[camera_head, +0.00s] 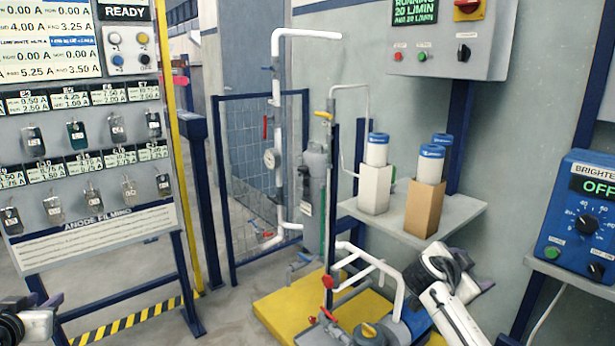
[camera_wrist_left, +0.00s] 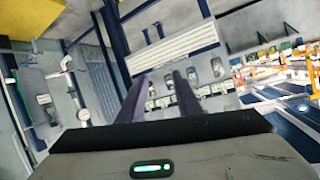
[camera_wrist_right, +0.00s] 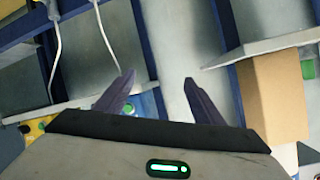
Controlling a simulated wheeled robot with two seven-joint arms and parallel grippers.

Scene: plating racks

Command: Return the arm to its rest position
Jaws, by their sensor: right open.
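My right arm (camera_head: 448,300) is raised at the lower right of the head view. My right gripper (camera_head: 478,270) is in front of the wall below the shelf. In the right wrist view my right gripper (camera_wrist_right: 158,80) has its fingers apart with nothing between them. My left gripper (camera_head: 57,300) shows only partly at the lower left edge of the head view, in front of the anode panel (camera_head: 95,232). In the left wrist view my left gripper (camera_wrist_left: 160,80) also has its fingers apart and is empty.
A shelf (camera_head: 453,215) bears a white box (camera_head: 374,190) and a brown box (camera_head: 424,210) with blue-and-white cylinders. A blue brightener box (camera_head: 580,215) stands at the right. Pipes and red valves (camera_head: 328,281) stand over a yellow base (camera_head: 280,310). A blue fence (camera_head: 250,150) stands behind.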

